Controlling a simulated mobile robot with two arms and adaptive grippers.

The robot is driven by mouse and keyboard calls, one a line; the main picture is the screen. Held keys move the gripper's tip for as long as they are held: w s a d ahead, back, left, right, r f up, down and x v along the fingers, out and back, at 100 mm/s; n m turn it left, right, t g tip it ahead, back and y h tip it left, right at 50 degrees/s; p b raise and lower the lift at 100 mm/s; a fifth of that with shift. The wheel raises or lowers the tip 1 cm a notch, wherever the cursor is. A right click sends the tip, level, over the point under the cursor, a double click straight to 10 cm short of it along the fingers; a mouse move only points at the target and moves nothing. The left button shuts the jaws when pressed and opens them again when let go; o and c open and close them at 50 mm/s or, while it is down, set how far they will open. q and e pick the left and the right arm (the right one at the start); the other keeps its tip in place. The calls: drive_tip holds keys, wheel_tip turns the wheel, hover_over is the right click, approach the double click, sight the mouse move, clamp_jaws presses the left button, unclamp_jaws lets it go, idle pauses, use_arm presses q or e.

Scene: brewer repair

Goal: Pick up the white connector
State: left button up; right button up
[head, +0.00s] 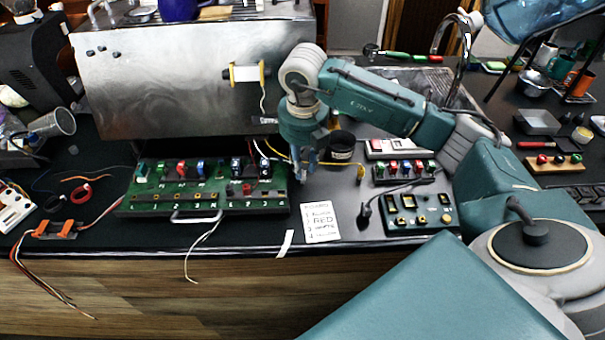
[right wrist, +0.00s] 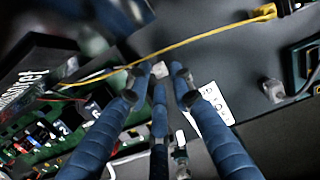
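A small whitish block, probably the white connector (right wrist: 158,70), shows between the fingertips of my right gripper (right wrist: 160,82) in the right wrist view. The yellow wire (right wrist: 205,36) passes close by it. The blue fingers stand apart, with dark gaps between them; I cannot tell whether any finger touches the block. In the head view my right gripper (head: 303,172) points down over the black counter, just right of the green board (head: 215,208). There the connector is too small or hidden to make out. My left gripper is not in view.
A white note card (head: 320,222) lies right of the board. A dark round container (head: 342,144) stands behind the gripper. Switch boxes (head: 420,220) lie to the right. A large metal machine (head: 180,85) stands behind the board. Loose wires hang over the counter's front edge.

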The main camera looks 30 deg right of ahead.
sight(303, 178)
drive_tip(key=shift+f, duration=0.95)
drive_tip(key=shift+w+f, duration=0.1)
drive_tip(key=shift+f, duration=0.15)
drive_tip(key=c, duration=0.5)
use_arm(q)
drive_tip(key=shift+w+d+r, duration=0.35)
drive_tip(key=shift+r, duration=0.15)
use_arm(e)
drive_tip(key=shift+c, duration=0.2)
drive_tip(key=shift+r, duration=0.1)
